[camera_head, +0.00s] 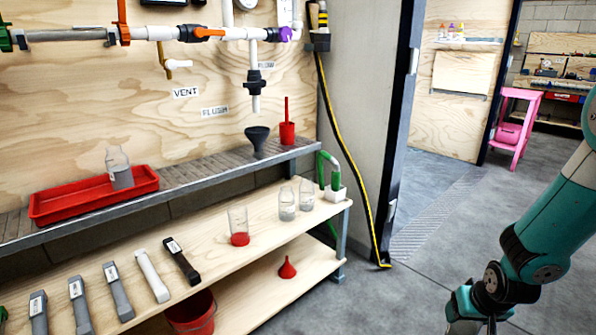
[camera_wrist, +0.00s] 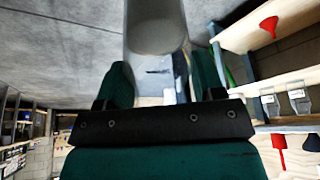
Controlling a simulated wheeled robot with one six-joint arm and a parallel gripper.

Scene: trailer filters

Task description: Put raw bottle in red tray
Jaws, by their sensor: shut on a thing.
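The red tray (camera_head: 60,207) lies on the upper grey slatted shelf at the left in the head view. A clear bottle (camera_head: 120,172) with grey contents and a pale label stands upright in it; its lettering is too small to read. My gripper (camera_wrist: 160,75) shows in the wrist view, its two dark green fingers shut on a smooth grey cylindrical thing (camera_wrist: 155,28). I cannot tell whether this held thing is a bottle, as no label shows. In the head view my arm hangs at the lower right, well away from the tray, and the held thing is not clear there.
The lower wooden shelf (camera_head: 205,262) holds a red-bottomed container (camera_head: 238,228), two clear bottles (camera_head: 287,204) (camera_head: 306,195) and several grey, white and black handled pieces. Open floor (camera_head: 400,295) lies before my arm.

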